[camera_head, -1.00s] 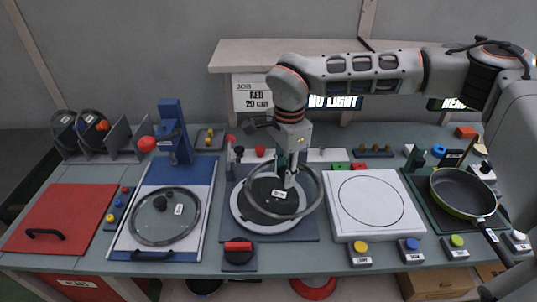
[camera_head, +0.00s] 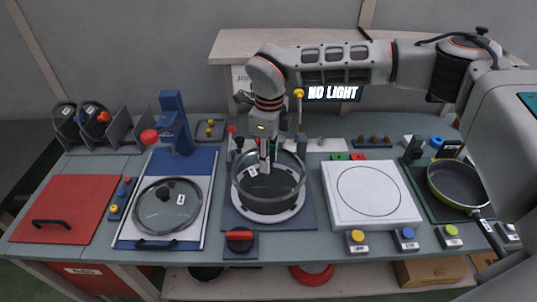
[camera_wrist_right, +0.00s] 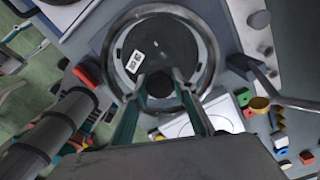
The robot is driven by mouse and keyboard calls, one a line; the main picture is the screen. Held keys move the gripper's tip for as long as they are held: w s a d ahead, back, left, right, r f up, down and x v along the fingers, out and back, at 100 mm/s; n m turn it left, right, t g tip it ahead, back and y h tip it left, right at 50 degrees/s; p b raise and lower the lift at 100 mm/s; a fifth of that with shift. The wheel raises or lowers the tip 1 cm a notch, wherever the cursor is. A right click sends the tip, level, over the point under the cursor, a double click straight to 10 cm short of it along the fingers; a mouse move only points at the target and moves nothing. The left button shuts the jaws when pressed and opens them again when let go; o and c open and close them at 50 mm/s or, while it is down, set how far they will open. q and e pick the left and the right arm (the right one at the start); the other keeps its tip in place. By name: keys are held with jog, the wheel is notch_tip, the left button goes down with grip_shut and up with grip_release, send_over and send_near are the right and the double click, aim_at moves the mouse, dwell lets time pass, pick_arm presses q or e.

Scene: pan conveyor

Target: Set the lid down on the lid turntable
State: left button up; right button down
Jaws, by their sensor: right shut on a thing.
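My right gripper (camera_head: 266,165) is shut on the dark knob of a clear glass lid (camera_head: 284,185) with a grey metal rim and a small white label. In the right wrist view the fingers hold the knob (camera_wrist_right: 160,85), with the lid's rim around it. The lid hangs over the lid turntable (camera_head: 268,216), a pale ring with a dark middle on a dark square base. The pale ring shows below the lid's near edge; the gap is hard to judge. My left gripper is not in view.
Left of the turntable, another glass lid (camera_head: 153,214) lies on a blue and white board. A red-handled switch (camera_head: 240,239) stands in front of the turntable. A white plate with a circle (camera_head: 338,213) and a green-rimmed pan (camera_head: 456,186) are to the right.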

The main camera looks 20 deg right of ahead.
jog(key=shift+f+b, duration=0.45)
jog(key=shift+f, duration=0.4)
notch_tip(320, 180, down, 2)
jog(key=shift+f+b, duration=0.15)
jog(key=shift+b, duration=0.5)
jog(key=shift+f+b, duration=0.35)
jog(key=shift+f, duration=0.55)
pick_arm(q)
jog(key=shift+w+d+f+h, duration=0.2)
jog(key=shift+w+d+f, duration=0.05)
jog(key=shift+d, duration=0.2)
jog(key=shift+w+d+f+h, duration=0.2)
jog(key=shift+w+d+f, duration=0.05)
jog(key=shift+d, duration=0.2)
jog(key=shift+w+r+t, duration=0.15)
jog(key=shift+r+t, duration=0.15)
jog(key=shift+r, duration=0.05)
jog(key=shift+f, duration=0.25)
pick_arm(e)
jog(key=shift+f, duration=0.15)
jog(key=shift+f, duration=0.35)
jog(key=c, duration=1.6)
grip_release()
